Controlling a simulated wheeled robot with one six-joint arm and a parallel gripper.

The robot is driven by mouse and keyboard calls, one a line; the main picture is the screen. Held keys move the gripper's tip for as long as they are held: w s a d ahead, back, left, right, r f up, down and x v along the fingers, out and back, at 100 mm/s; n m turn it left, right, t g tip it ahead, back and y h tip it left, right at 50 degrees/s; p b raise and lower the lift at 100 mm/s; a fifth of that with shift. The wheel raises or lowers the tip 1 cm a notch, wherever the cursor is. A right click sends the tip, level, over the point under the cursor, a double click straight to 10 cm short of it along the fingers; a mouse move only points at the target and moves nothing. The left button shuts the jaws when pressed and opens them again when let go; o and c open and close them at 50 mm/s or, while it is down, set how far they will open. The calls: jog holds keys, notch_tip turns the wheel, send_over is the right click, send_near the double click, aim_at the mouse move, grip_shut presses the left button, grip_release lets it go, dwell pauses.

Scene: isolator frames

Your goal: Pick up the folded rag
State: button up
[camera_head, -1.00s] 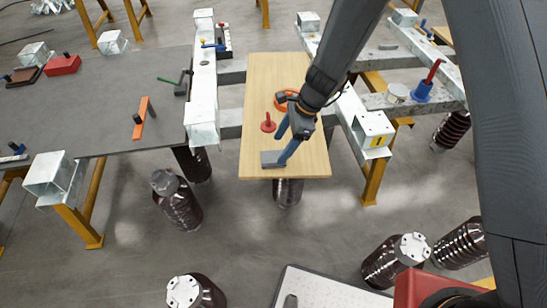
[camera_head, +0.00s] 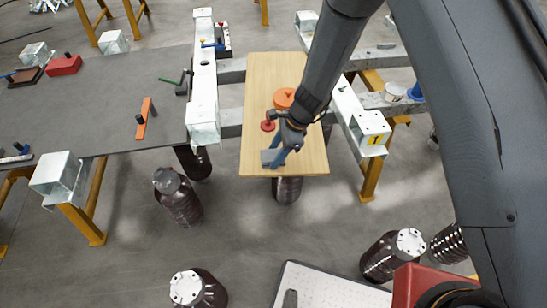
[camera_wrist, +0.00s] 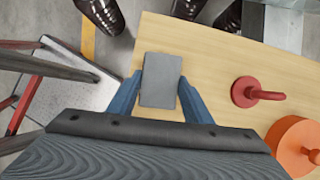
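The folded rag is a flat grey rectangle (camera_wrist: 161,78) near the front edge of the wooden board. It also shows in the head view (camera_head: 269,157), partly covered by my gripper. My gripper (camera_head: 279,155) is low over the board, with its blue fingers pointing down at the rag. In the wrist view my gripper (camera_wrist: 160,84) is open, with one finger along each long side of the rag. The gaps between the fingers and the rag look very small, and I cannot tell whether they touch.
A red handled piece (camera_wrist: 252,92) and an orange round piece (camera_wrist: 295,143) stand on the wooden board (camera_head: 258,85), right of the rag in the wrist view. White metal beams (camera_head: 203,110) flank the board. Dark ribbed bottles (camera_head: 178,198) stand on the floor in front.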

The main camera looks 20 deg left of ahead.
aim_at(275, 154)
jog(key=c, duration=0.4)
jog(key=shift+r, duration=0.1)
jog(key=shift+c, duration=0.2)
notch_tip(275, 154, up, 10)
jog(key=b, duration=0.2)
